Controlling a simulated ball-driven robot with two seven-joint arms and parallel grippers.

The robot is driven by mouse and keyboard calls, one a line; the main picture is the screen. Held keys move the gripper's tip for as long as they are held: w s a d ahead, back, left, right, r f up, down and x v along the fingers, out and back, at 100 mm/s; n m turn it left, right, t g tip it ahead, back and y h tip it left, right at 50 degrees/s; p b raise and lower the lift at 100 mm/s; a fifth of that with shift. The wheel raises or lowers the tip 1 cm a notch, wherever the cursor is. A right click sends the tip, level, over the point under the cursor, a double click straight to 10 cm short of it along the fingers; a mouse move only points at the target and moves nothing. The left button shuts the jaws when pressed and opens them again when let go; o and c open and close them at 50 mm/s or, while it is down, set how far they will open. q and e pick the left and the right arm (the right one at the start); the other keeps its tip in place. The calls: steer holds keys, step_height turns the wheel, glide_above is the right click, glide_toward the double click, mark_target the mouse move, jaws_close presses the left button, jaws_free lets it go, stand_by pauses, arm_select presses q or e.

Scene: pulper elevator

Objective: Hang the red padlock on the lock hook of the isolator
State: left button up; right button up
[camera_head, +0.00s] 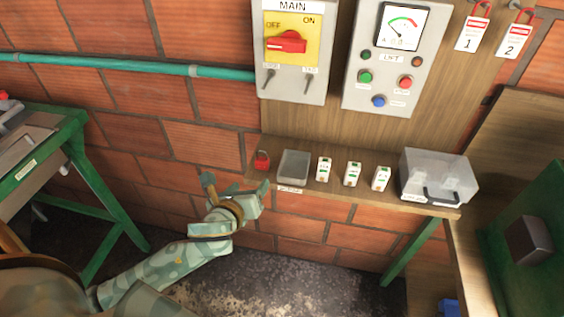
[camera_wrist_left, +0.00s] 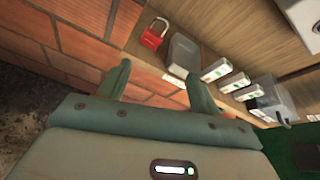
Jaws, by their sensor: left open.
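The red padlock (camera_head: 262,160) sits at the left end of the wooden shelf, left of a grey tray. In the left wrist view the padlock (camera_wrist_left: 154,35) shows its shackle at the top, beyond my fingertips. The isolator (camera_head: 290,47) is the grey box marked MAIN on the wall above, with a red handle on a yellow plate. Two small dark levers or hooks (camera_head: 269,80) hang at its lower part; I cannot tell which is the lock hook. My left gripper (camera_head: 238,186) is open and empty, below and left of the padlock, apart from it. My right gripper does not show.
The grey tray (camera_head: 294,166), several white labelled blocks (camera_head: 352,173) and a clear box (camera_head: 437,176) stand along the shelf. A control panel (camera_head: 388,57) and numbered tags (camera_head: 472,34) hang above. A green-framed table (camera_head: 72,131) is at left, green machine (camera_head: 535,235) at right.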

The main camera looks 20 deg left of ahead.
arm_select(q)
steer(key=m, duration=0.2)
steer(key=m+b, duration=0.1)
steer(key=b, duration=0.1)
glide_toward(261, 163)
steer(key=shift+y, duration=0.3)
steer(key=x, duration=0.6)
steer(key=shift+d+r, duration=0.15)
steer(key=shift+d, duration=0.15)
steer(key=b+x, duration=0.2)
steer(key=x, duration=0.3)
steer(key=shift+a+f, duration=0.15)
steer(key=shift+f, duration=0.1)
steer(key=shift+r, duration=0.1)
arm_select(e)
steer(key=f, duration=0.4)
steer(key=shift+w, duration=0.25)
arm_select(q)
steer(key=c, duration=1.1)
